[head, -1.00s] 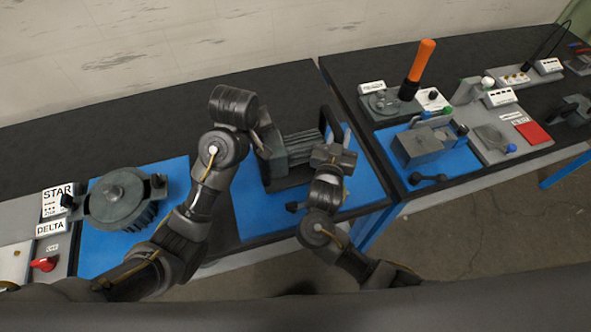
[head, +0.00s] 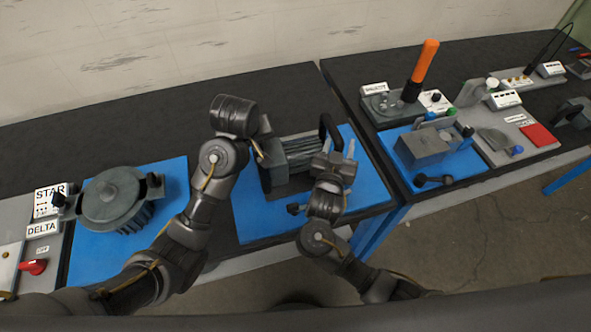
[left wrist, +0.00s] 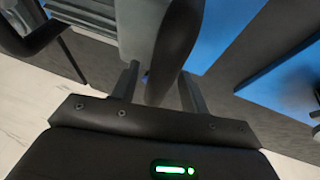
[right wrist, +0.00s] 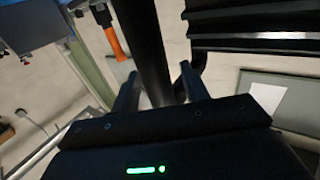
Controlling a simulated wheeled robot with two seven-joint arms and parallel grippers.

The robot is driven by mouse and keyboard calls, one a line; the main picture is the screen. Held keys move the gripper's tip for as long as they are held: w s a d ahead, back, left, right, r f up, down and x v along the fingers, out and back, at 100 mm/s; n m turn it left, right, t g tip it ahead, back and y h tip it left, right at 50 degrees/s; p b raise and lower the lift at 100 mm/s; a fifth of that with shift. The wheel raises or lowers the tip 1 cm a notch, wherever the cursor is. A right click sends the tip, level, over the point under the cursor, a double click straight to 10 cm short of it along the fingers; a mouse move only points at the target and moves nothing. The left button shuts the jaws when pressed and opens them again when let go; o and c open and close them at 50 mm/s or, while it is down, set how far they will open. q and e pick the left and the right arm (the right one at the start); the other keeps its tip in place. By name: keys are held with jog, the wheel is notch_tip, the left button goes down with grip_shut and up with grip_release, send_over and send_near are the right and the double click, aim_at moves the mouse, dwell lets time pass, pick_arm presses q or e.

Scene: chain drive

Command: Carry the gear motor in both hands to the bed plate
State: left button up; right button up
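The gear motor (head: 290,152), a dark grey ribbed body with a black upright handle (head: 328,128) at its right end, sits over the middle blue mat. My left gripper (head: 261,142) is at its left end. In the left wrist view its fingers (left wrist: 158,88) stand open either side of a dark handle bar (left wrist: 172,45), with gaps showing. My right gripper (head: 338,149) is at the right handle. In the right wrist view its fingers (right wrist: 157,88) are open around a black bar (right wrist: 150,45). I cannot tell which surface is the bed plate.
A round grey motor (head: 112,198) stands on the left blue mat (head: 172,180), beside STAR and DELTA labels. On the right bench are a grey box (head: 425,148) and an orange-handled lever (head: 422,65). A gap separates the benches. The black bench top behind the gear motor is clear.

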jog(key=shift+s+d+f, duration=0.1)
jog(key=shift+d+f, duration=0.05)
jog(key=shift+d, duration=0.15)
pick_arm(q)
jog(key=shift+d, duration=0.25)
pick_arm(e)
jog(key=v, duration=0.8)
jog(key=shift+a, duration=0.3)
jog(key=shift+a, duration=0.1)
